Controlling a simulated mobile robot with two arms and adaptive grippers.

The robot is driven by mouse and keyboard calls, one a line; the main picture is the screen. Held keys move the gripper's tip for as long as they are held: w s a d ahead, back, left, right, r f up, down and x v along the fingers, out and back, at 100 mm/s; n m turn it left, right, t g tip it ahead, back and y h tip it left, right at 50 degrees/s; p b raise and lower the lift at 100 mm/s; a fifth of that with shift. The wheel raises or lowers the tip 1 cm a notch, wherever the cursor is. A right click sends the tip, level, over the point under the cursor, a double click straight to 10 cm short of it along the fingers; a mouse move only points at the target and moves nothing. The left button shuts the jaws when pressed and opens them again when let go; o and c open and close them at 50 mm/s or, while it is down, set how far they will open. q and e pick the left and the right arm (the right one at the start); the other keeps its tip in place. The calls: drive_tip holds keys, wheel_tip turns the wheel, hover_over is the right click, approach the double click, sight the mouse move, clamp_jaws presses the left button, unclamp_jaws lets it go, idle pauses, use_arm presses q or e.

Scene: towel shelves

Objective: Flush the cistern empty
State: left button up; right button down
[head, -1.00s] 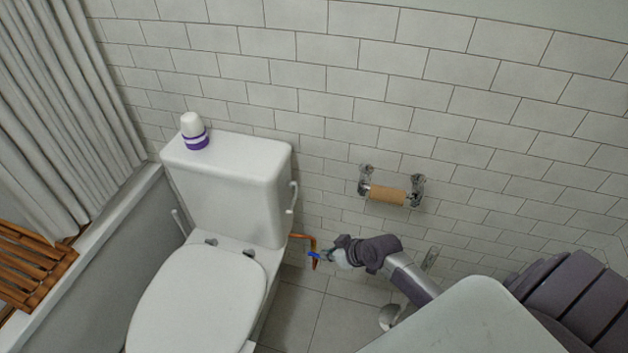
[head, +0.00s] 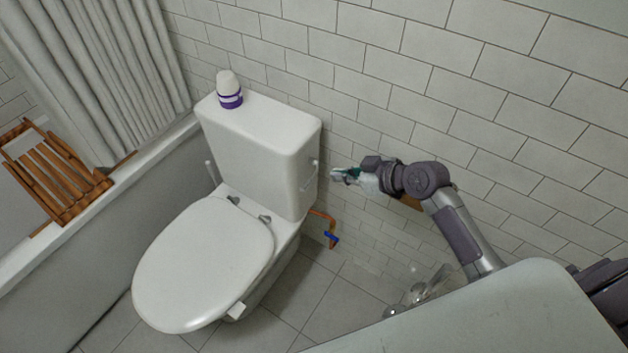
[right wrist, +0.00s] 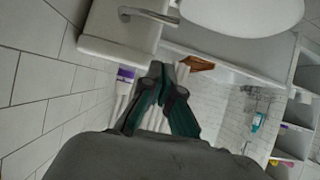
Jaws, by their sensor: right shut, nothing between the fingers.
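The white cistern (head: 262,145) stands against the tiled wall behind the toilet. Its flush lever (head: 311,178) is on its right side. The lever (right wrist: 148,14) also shows at the top of the right wrist view, on the cistern's side (right wrist: 115,50). The right gripper (head: 335,174) is shut and empty, just right of the lever in the head view and apart from it. Its closed fingertips (right wrist: 161,72) point towards the cistern in the wrist view. A copper pipe with a blue valve handle (head: 331,238) is below. The left gripper is not in view.
A white and purple bottle (head: 229,90) stands on the cistern lid. The toilet seat lid (head: 203,265) is down. My right forearm largely hides the roll holder. A bath with a wooden rack (head: 55,175) and curtain (head: 105,75) is at left.

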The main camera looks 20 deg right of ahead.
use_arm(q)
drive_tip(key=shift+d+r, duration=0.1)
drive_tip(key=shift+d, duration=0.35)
use_arm(e)
drive_tip(key=s+d+f+x, duration=0.1)
drive_tip(key=f+x, duration=0.1)
drive_tip(key=x, duration=0.9)
drive_tip(key=shift+f, duration=0.2)
drive_tip(key=shift+a+f, duration=0.15)
